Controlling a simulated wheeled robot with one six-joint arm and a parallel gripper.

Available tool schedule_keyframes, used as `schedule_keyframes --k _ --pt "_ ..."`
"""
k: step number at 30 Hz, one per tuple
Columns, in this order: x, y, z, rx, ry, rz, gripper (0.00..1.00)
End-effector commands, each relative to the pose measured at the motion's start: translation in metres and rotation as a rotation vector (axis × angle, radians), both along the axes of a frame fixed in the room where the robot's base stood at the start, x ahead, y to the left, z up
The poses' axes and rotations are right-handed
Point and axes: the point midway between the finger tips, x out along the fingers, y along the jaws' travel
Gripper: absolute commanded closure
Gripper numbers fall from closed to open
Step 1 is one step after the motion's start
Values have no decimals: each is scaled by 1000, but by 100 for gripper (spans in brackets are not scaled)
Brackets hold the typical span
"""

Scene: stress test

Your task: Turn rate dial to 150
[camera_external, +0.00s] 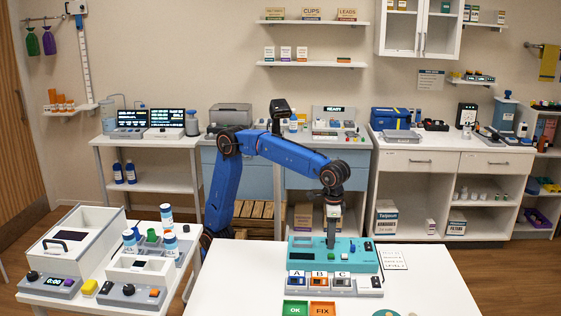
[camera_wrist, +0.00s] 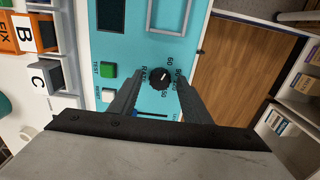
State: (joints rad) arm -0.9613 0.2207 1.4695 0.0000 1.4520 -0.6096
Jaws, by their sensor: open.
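The rate dial (camera_wrist: 160,78) is a round black knob with a white mark, on the teal panel (camera_wrist: 135,48) of the device. Printed numbers curve along its right side, with 60 near the top and 150 near the bottom; the value at the mark is too small to read surely. My gripper (camera_wrist: 160,84) is open, with one finger on each side of the dial in the wrist view; I cannot tell whether they touch it. In the external view my gripper (camera_external: 331,241) points down over the teal device (camera_external: 303,254) and hides the dial.
A green TEST button (camera_wrist: 108,70) and a white button (camera_wrist: 108,95) sit beside the dial. The table's left part (camera_external: 228,275) is clear.

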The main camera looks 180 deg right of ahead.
Motion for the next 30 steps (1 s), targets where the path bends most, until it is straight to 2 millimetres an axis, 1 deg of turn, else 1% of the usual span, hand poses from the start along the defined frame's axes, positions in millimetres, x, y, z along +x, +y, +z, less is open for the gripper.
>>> schedule_keyframes --k 8,9,11,12,13,23,30 --pt "0 0 -1 1 0 0 56" --pt "0 0 -1 1 0 0 66" --pt "0 0 -1 1 0 0 80" --pt "0 0 -1 1 0 0 90" --pt "0 0 -1 0 0 0 97" --pt "0 0 -1 1 -1 -29 97" --pt "0 0 0 1 -1 -154 97"
